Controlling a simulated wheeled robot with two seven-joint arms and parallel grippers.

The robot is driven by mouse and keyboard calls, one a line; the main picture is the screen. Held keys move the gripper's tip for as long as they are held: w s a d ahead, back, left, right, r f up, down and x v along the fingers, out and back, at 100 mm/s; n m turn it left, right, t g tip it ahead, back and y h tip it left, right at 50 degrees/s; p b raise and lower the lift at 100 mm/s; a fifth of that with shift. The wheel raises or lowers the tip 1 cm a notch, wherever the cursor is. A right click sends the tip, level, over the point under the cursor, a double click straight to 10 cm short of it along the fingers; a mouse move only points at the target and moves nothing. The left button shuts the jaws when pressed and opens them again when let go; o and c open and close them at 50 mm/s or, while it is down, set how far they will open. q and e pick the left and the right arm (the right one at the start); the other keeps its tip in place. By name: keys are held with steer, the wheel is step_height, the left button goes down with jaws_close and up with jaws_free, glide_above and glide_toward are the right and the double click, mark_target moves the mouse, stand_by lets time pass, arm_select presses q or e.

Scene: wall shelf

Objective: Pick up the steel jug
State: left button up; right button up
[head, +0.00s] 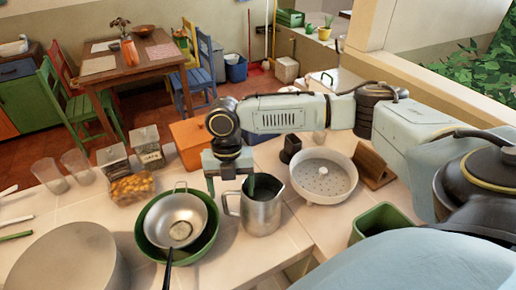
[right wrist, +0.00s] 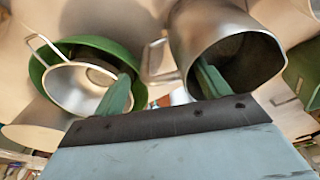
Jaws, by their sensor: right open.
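The steel jug (head: 262,216) stands upright on the tiled counter, with its handle (head: 231,204) toward the left. My right gripper (head: 230,188) is open above the handle side of the jug. Its right finger overlaps the jug's mouth, and its left finger is to the left of the handle. In the right wrist view, the jug (right wrist: 222,35) lies beyond the open right gripper (right wrist: 163,88). The handle shows between the two green fingers. I cannot tell whether a finger touches the jug. My left gripper is not in view.
A steel strainer pan (head: 176,219) sits in a green bowl (head: 146,240) close left of the jug. A white colander (head: 324,176) is to the right. A green container (head: 383,221), glass jars (head: 148,147) and a large round pot (head: 66,262) also crowd the counter.

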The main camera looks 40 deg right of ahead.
steer(key=shift+s+a+f, duration=0.1)
steer(key=shift+f, duration=0.5)
steer(key=shift+r, duration=0.1)
jaws_close()
